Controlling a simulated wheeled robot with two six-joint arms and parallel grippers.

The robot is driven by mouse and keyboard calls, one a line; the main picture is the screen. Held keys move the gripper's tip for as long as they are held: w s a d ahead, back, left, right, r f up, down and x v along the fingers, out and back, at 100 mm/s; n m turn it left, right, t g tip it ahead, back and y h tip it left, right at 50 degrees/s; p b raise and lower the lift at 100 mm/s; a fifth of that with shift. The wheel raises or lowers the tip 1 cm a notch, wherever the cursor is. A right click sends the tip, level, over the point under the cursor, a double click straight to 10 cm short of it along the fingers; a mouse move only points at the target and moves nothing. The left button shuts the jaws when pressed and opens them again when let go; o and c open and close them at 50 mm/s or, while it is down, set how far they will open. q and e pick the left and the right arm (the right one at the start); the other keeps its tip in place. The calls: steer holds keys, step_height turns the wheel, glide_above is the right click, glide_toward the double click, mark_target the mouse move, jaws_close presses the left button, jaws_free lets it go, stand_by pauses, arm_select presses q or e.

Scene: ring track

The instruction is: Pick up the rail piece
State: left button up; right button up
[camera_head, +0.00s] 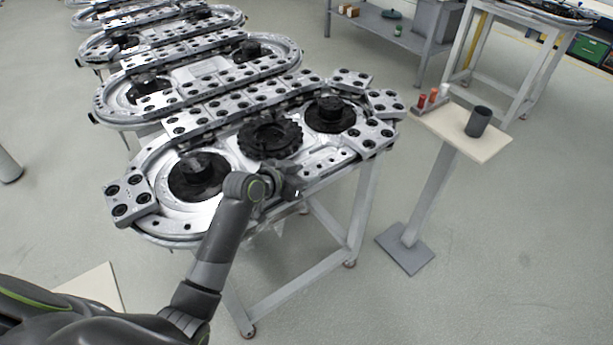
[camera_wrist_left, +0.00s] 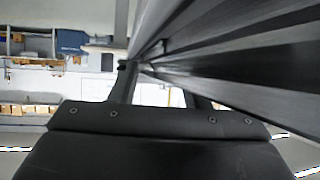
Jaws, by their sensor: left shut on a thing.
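The ring track (camera_head: 172,222) is a silver oval on a metal frame, with dark round hubs and block-like carriages on it. My left arm reaches in from below, and my left gripper (camera_head: 287,184) is at the track's near edge, right of the near hub. In the left wrist view, a long grey ridged rail piece (camera_wrist_left: 230,50) runs from the upper right towards the fingers of my left gripper (camera_wrist_left: 160,88). The gripper is shut on it, though the contact is mostly hidden. In the head view I cannot separate the rail piece clearly from the track. My right gripper is not in view.
A small stand (camera_head: 462,130) at the right holds a dark cup (camera_head: 478,121) and several small red and white items. More ring tracks stretch to the back left. A grey workbench (camera_head: 375,30) stands at the back. The floor between track and stand is clear.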

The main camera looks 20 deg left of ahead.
arm_select(q)
jaws_close()
steer(key=shift+r, duration=0.1)
steer(key=shift+r, duration=0.1)
